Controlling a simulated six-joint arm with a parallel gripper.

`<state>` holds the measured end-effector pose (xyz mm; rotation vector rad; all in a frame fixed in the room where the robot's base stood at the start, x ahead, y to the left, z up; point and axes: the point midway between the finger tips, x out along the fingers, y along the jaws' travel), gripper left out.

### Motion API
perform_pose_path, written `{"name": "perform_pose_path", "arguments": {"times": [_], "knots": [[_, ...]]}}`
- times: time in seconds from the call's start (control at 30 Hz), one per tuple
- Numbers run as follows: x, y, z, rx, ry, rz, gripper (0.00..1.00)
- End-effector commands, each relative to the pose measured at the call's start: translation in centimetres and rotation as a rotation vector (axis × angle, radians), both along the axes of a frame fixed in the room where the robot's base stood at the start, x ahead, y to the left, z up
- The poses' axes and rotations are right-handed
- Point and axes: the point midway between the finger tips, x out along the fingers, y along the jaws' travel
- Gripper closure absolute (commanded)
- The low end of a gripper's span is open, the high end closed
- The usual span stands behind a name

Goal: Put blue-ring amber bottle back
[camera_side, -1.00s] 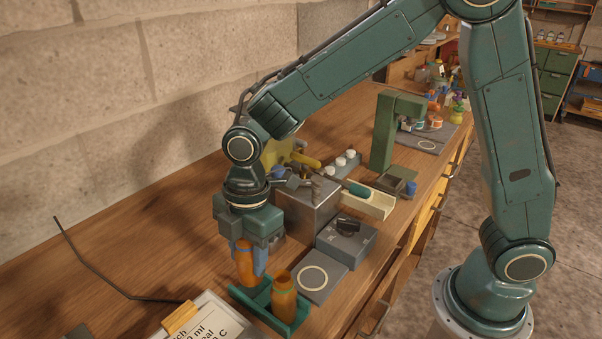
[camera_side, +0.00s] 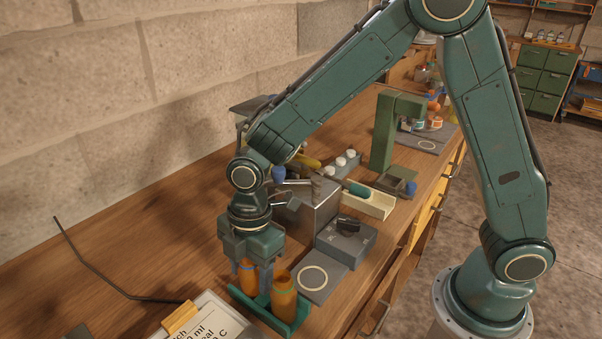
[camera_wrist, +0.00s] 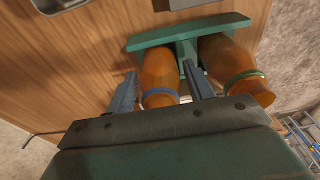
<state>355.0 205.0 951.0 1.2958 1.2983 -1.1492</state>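The blue-ring amber bottle (camera_side: 249,279) stands upright in the left part of the green holder (camera_side: 296,327). In the wrist view the blue-ring bottle (camera_wrist: 159,72) is between my two fingers, with a narrow gap on each side. My gripper (camera_side: 251,281) is open around it, pointing down; it also shows in the wrist view (camera_wrist: 161,72). A second amber bottle (camera_side: 284,296) with a green ring stands in the right part of the holder. The bases of both bottles are partly hidden by the holder's wall.
A grey plate with a pale circle (camera_side: 313,280) lies right of the holder, by a grey box with a black knob (camera_side: 346,241). A label card (camera_side: 212,322) is in front left. A metal block (camera_side: 311,207) stands behind.

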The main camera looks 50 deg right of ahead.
Motion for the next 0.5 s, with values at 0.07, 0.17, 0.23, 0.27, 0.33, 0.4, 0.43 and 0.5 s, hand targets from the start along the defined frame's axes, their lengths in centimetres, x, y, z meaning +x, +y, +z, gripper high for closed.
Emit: {"name": "perform_pose_path", "arguments": {"times": [0.07, 0.17, 0.23, 0.27, 0.33, 0.4, 0.43, 0.5], "knots": [[0.0, -0.01, 0.01, 0.0, 0.0, 0.0, 0.39], [0.0, -0.01, 0.01, 0.0, 0.0, 0.0, 0.39], [-0.01, -0.01, 0.01, 0.0, 0.0, 0.0, 0.39], [0.0, 0.0, 0.02, 0.0, 0.0, 0.0, 0.39], [0.0, -0.01, 0.05, 0.0, 0.0, 0.0, 0.39], [0.01, 0.0, 0.18, 0.0, 0.0, 0.0, 0.39], [0.01, 0.0, 0.27, 0.0, -0.001, 0.0, 0.39], [0.03, -0.02, 0.59, 0.001, -0.002, 0.0, 0.39]]}}
